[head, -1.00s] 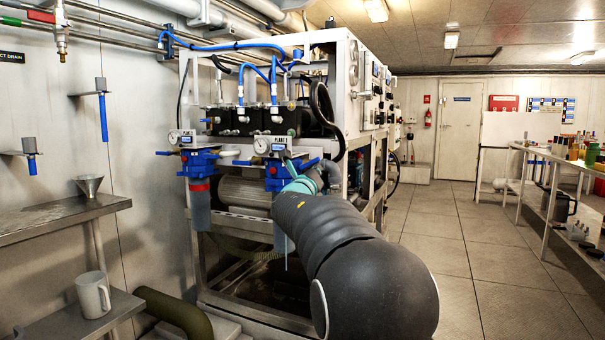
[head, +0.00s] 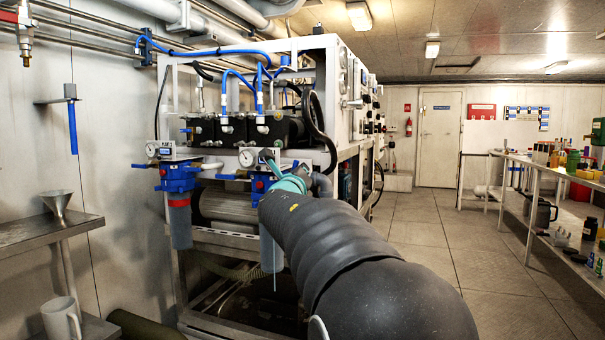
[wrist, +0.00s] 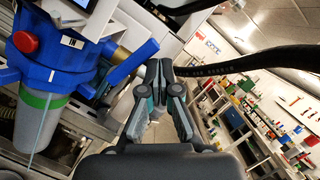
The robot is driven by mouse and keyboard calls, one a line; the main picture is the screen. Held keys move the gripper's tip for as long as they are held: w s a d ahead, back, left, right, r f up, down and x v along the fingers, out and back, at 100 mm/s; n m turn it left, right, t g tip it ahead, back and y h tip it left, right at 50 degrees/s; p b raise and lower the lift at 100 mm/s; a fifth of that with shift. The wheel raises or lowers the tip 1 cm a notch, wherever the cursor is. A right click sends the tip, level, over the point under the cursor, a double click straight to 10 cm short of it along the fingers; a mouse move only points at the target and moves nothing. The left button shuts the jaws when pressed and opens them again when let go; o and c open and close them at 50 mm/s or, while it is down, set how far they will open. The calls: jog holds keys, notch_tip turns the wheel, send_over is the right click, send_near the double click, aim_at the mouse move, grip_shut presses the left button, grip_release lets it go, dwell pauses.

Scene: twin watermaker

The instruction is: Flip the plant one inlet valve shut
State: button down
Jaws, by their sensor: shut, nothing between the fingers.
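The blue inlet filter head (wrist: 65,62) of plant one, with a red knob (wrist: 25,42) and a white tag, fills the left of the wrist view. A blue lever (wrist: 133,62) sticks out from its side toward my fingers. In the head view this head is the right one of two (head: 258,186), partly hidden by my arm. My gripper (wrist: 159,66) is shut and empty, its fingertips together just beside the lever's end. I cannot tell whether they touch. My gripper also shows in the head view (head: 292,182), at the right of the filter head.
A second blue filter head (head: 178,176) with a red-banded bowl stands to the left. A black hose (wrist: 260,62) arches close to my fingers. The steel shelf (head: 45,235) is at left, and a long bench (head: 560,205) at right. The floor aisle (head: 420,240) between is clear.

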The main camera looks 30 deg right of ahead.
jog(key=shift+f, duration=0.1)
jog(key=s+a+f+b, duration=0.1)
jog(key=s+a+b, duration=0.2)
jog(key=s, duration=0.8)
jog(key=shift+a+f, duration=0.2)
jog(key=shift+f, duration=0.05)
